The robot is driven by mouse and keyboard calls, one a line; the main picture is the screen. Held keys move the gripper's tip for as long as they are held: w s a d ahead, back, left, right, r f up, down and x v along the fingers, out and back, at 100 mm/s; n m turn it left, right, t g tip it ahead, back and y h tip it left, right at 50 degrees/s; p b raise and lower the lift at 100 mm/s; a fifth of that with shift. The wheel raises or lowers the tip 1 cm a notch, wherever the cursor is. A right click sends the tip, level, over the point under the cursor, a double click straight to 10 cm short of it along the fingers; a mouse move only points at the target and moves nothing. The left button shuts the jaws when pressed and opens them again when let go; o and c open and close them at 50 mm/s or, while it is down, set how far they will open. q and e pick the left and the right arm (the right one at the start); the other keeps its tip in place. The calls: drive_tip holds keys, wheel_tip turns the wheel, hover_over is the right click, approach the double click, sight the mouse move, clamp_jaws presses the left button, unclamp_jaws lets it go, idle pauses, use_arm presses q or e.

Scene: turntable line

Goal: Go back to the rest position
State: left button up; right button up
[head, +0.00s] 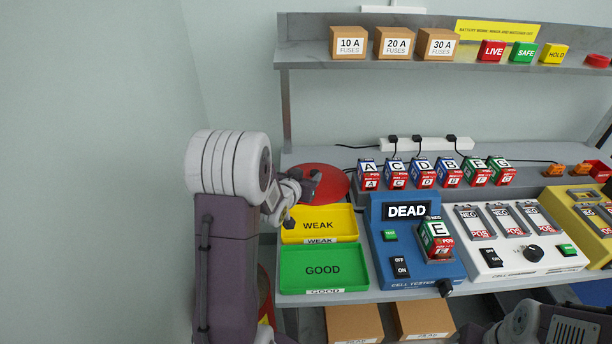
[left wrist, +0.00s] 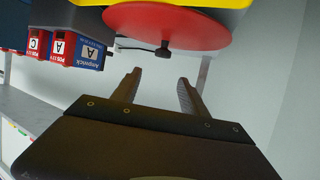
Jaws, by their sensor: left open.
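My left gripper (head: 312,180) is in front of the red disc (head: 328,172), just above the back of the yellow WEAK tray (head: 345,236). In the left wrist view its two fingers (left wrist: 160,82) are apart with nothing between them. The red disc (left wrist: 165,28) and part of the yellow tray (left wrist: 235,3) show beyond them. Of my right arm, only a grey link shows at the bottom right of the head view; its fingers are not seen.
A green GOOD tray (head: 322,270) is empty. Cell E (head: 436,240) sits in the blue tester (head: 392,265), which reads DEAD. Several lettered cells (head: 422,172) stand behind. A shelf (head: 380,58) with fuse boxes runs above. The left side is bare wall.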

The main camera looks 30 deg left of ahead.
idle(0.3)
use_arm(q)
drive_tip(key=s+d+r+m+g+h+p, duration=0.1)
drive_tip(key=s+d+r+m+h+p, duration=0.15)
drive_tip(key=d+r+p, duration=0.8)
drive_tip(key=s+d+f+g, duration=0.2)
drive_tip(key=s+f+g, duration=0.2)
drive_tip(key=s, duration=0.7)
drive_tip(key=s+d+f+g, duration=0.2)
drive_tip(key=s+f+g, duration=0.3)
drive_tip(key=s, duration=0.6)
drive_tip(key=shift+s+d+f+n+g, duration=0.25)
drive_tip(key=shift+n+g, duration=0.2)
drive_tip(key=shift+g, duration=0.65)
